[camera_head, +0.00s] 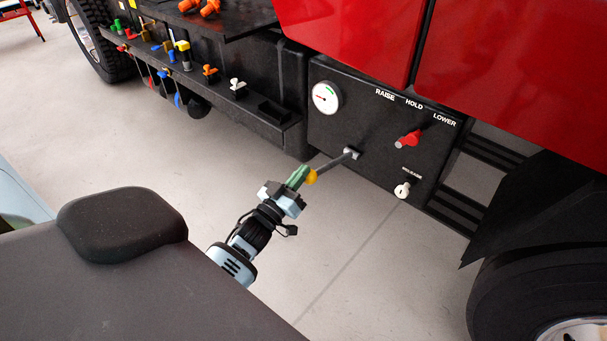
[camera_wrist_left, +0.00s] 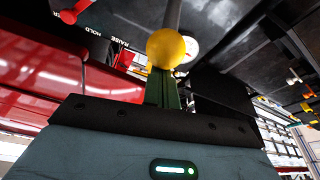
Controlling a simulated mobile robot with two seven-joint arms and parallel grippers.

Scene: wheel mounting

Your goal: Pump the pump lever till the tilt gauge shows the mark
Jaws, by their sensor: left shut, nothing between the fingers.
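The pump lever (camera_head: 334,165) is a dark rod that slants out from the black panel toward the lower left. It ends in a yellow ball (camera_head: 312,177), which also shows in the left wrist view (camera_wrist_left: 166,48). My left gripper (camera_head: 299,177) has green fingers, shut and empty, with their tips right at the ball. I cannot tell whether they touch it. The tilt gauge (camera_head: 325,97) is a white dial on the panel. Its red needle points left and a green arc lies at its upper right. My right gripper is not in view.
The black panel (camera_head: 375,115) also carries a red selector handle (camera_head: 409,138) below RAISE, HOLD, LOWER and a pale release knob (camera_head: 402,190). A dark ledge (camera_head: 255,113) with several coloured handles runs left. A tyre (camera_head: 535,290) stands lower right. Floor below the lever is clear.

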